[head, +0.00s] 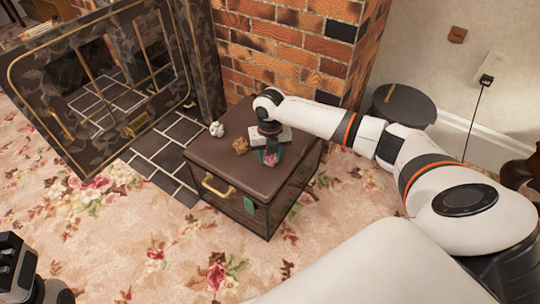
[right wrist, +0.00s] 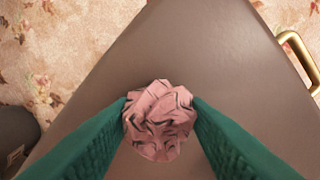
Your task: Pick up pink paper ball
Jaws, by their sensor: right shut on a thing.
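The pink paper ball (right wrist: 160,120) is crumpled, with dark creases. In the right wrist view it sits between the two green fingers of my right gripper (right wrist: 160,112), which touch it on both sides. In the head view the ball (head: 270,158) shows small below the right gripper (head: 268,152), over the brown box top. My right gripper is shut on it. I cannot tell whether the ball still touches the box. My left arm's end (head: 20,270) shows at the lower left edge of the head view; its fingers are not visible.
The brown box (head: 215,150) has a brass handle (head: 218,187). A white crumpled ball (head: 217,129) and a tan one (head: 240,146) lie on its top. A brick column (head: 290,45) and fireplace screen (head: 95,75) stand behind and left. A round dark bin (head: 403,105) stands right. Carpet in front is clear.

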